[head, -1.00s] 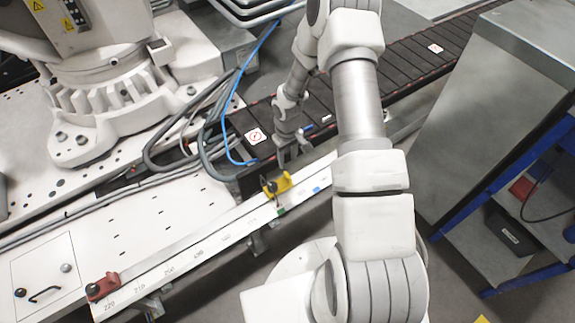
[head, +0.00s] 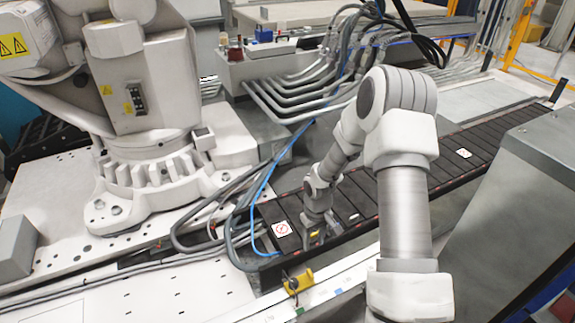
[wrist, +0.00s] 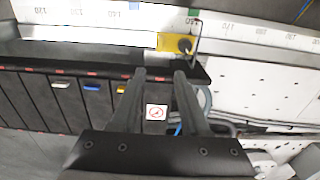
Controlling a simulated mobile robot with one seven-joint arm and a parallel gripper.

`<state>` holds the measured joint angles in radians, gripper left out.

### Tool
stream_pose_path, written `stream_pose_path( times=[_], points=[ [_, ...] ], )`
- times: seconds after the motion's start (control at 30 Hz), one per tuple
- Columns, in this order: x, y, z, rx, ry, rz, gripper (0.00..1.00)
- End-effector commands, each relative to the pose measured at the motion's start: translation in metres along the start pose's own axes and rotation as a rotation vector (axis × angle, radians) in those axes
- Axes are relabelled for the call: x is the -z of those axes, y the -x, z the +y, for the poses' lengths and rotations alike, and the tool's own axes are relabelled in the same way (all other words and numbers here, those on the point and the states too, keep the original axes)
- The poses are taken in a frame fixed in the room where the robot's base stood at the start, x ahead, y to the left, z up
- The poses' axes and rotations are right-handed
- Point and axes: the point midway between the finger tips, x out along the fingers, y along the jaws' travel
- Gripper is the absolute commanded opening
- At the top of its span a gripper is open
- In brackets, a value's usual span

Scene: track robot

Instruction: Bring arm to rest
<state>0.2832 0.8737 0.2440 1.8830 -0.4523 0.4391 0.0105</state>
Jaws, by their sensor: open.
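My arm reaches from the lower right of the head view over the dark slatted track (head: 365,196). My gripper (head: 316,240) points down near the track's near end, beside a white label with a red symbol (head: 281,229). In the wrist view my gripper (wrist: 160,76) is open, with a gap between its two fingers and nothing held. The label (wrist: 156,112) shows between the fingers. A yellow clamp (head: 298,281) sits on the white ruled rail, just in front of the gripper; it also shows ahead of the fingertips in the wrist view (wrist: 170,42).
A large white robot base (head: 165,170) stands on a white plate at left. Grey and blue cables (head: 265,195) loop close to the gripper's left. Bent metal pipes (head: 305,95) lie behind. A grey metal cabinet (head: 520,185) stands at right. Small blue and yellow pieces (wrist: 92,87) lie on the track.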

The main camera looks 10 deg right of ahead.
Motion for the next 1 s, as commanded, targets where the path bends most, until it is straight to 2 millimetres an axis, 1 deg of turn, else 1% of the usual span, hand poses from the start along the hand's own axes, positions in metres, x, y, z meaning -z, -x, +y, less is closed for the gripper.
stream_pose_path(
  times=[0.07,0.17,0.27,0.37,0.4,0.47,0.5,0.63,0.8,1.0],
  points=[
    [0.000,0.001,0.000,-0.001,0.000,0.000,0.45],
    [0.001,0.010,0.002,-0.011,-0.001,0.006,0.45],
    [0.002,0.035,0.004,-0.034,-0.007,0.019,0.45],
    [0.001,0.072,0.006,-0.067,-0.019,0.038,0.45],
    [-0.001,0.088,0.006,-0.080,-0.026,0.049,0.45],
    [-0.004,0.111,0.006,-0.099,-0.036,0.062,0.45],
    [-0.007,0.126,0.005,-0.110,-0.045,0.071,0.45],
    [-0.018,0.173,0.001,-0.142,-0.070,0.105,0.45],
    [-0.040,0.229,-0.009,-0.172,-0.107,0.155,0.45],
    [-0.072,0.284,-0.025,-0.187,-0.154,0.222,0.45]
  ],
)
